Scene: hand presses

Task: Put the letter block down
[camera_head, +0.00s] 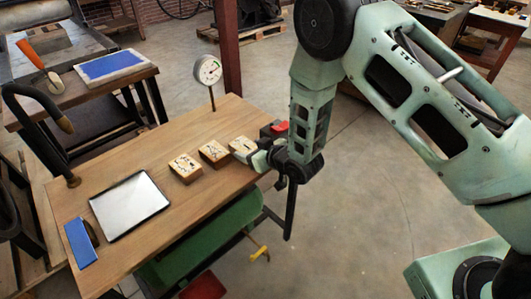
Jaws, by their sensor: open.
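Three wooden letter blocks with dark markings on their pale tops sit in a slanting row on the wooden table (125,240): a left block (185,168), a middle block (214,153) and a right block (242,148). My gripper (262,157) is at the table's right edge, beside the right block. It is open, with its fingers close to that block. The gripper's body hides part of the space there, so I cannot tell whether a finger touches the block.
A pale flat plate (129,204) and a blue block (80,243) lie on the table's left part. A dial gauge (208,72) stands at the back edge. A red object (280,127) is behind my gripper. A side table (65,95) holds a blue-topped pad (110,65).

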